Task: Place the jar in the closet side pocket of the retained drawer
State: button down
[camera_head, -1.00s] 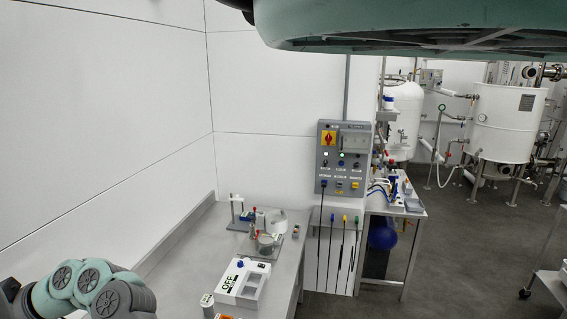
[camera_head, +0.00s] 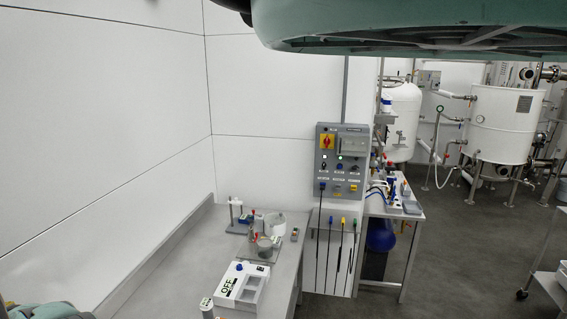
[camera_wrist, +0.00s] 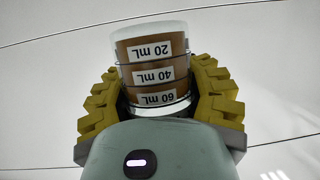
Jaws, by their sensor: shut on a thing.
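The jar (camera_wrist: 152,50) shows in the wrist view. It is a clear cylinder with brown contents and labels reading 20, 40 and 60 mL, which appear upside down. My gripper (camera_wrist: 158,85) has its yellow ridged fingers closed on both sides of the jar. In the head view the jar and gripper are not visible; a bit of my green arm shows at the bottom left. No drawer or side pocket can be made out in either view.
A grey bench (camera_head: 192,262) runs along the white wall, with a white box marked OFF (camera_head: 238,284) and lab apparatus (camera_head: 262,236) on it. A control panel (camera_head: 342,160) hangs behind. Another table (camera_head: 410,236), tanks (camera_head: 503,118) and a cart (camera_head: 548,282) stand right. Open floor lies between.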

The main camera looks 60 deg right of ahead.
jog(key=w+m+h, duration=0.1)
jog(key=h, duration=0.1)
jog(key=w+m+t+h, duration=0.1)
jog(key=m+h, duration=0.1)
jog(key=w+m+h, duration=0.1)
jog(key=m+h, duration=0.1)
jog(key=shift+f+t, duration=0.15)
jog(key=shift+t, duration=0.15)
